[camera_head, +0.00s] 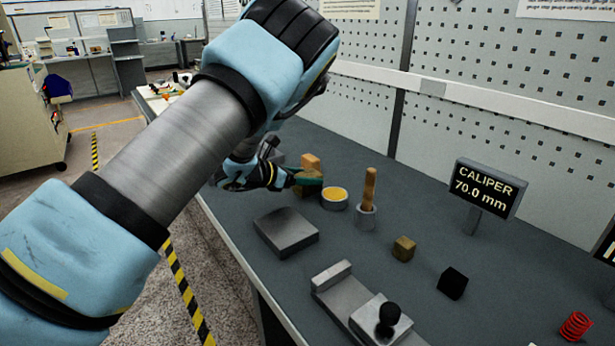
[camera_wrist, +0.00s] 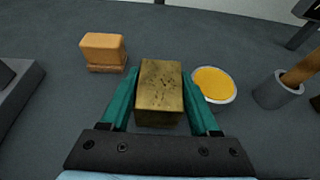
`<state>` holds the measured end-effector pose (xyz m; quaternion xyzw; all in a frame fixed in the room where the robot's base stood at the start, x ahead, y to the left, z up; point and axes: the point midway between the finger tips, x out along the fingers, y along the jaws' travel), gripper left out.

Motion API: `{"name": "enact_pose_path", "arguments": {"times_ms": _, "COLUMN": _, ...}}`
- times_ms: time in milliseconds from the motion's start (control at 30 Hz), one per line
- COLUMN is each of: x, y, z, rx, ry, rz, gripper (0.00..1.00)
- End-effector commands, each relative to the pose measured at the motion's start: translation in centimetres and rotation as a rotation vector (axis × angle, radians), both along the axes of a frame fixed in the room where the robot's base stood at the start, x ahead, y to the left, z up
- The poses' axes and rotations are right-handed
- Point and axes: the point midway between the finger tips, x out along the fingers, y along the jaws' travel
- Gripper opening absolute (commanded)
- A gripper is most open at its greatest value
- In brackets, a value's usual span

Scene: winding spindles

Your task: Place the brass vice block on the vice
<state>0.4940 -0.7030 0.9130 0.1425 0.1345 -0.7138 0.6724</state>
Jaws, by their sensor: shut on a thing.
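The brass block (camera_wrist: 160,95), dull yellow with dark specks, sits between the two green fingers of my gripper (camera_wrist: 159,74) in the wrist view. My gripper is shut on it. In the head view my gripper (camera_head: 301,179) is at the far part of the bench, and the block is partly hidden by a finger. A grey metal device with an upright jaw and a black ball knob, which looks like the vice (camera_head: 333,277), stands at the bench's near edge, well apart from my gripper.
A wooden block (camera_wrist: 103,48) stands just beyond my gripper. A round tin of yellow stuff (camera_head: 335,197) and a grey pot with a wooden handle (camera_head: 366,215) stand to the right.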

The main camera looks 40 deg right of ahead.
Motion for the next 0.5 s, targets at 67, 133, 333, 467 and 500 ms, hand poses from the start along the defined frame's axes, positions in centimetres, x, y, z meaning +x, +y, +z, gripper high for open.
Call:
{"name": "enact_pose_path", "arguments": {"times_ms": 67, "x": 0.06, "y": -0.01, "z": -0.34, "rx": -0.002, "ry": 0.000, "rz": 0.001, "gripper": 0.00}}
{"name": "enact_pose_path", "arguments": {"times_ms": 133, "x": 0.08, "y": -0.01, "z": -0.53, "rx": -0.003, "ry": -0.002, "rz": 0.001, "gripper": 0.00}}
{"name": "enact_pose_path", "arguments": {"times_ms": 333, "x": 0.08, "y": -0.02, "z": -0.55, "rx": -0.004, "ry": -0.001, "rz": 0.001, "gripper": 0.00}}
{"name": "enact_pose_path", "arguments": {"times_ms": 467, "x": 0.07, "y": -0.02, "z": -0.90, "rx": -0.004, "ry": -0.001, "rz": 0.001, "gripper": 0.00}}
{"name": "enact_pose_path", "arguments": {"times_ms": 500, "x": 0.04, "y": 0.03, "z": -1.05, "rx": -0.001, "ry": 0.000, "rz": 0.001, "gripper": 0.63}}
